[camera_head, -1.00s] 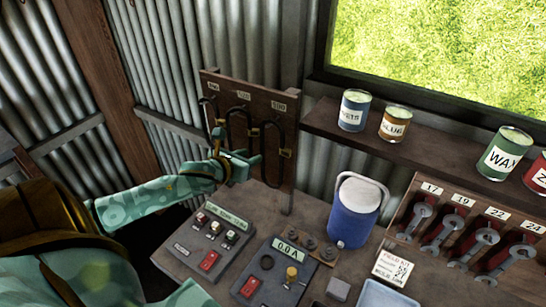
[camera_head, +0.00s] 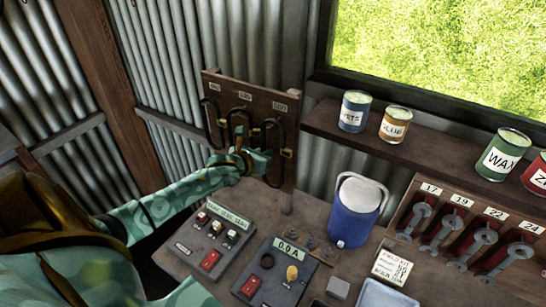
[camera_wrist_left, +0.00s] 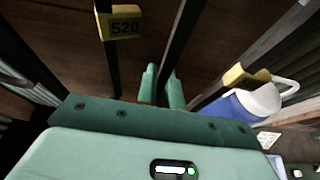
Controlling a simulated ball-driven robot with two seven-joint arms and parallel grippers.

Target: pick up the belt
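A brown wooden board (camera_head: 277,178) on the corrugated wall carries several dark belts hanging in loops, with yellow tags. My left gripper (camera_head: 243,160) is at the lower part of the belts, in front of the board's middle. In the left wrist view, a dark belt strand (camera_wrist_left: 180,40) runs down between its two close-set green fingers (camera_wrist_left: 162,88), which look shut on it. Which loop this strand belongs to is hard to tell. My right gripper is not in view.
A shelf (camera_head: 420,150) with cans and a wrench rack (camera_head: 465,235) stand further right.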

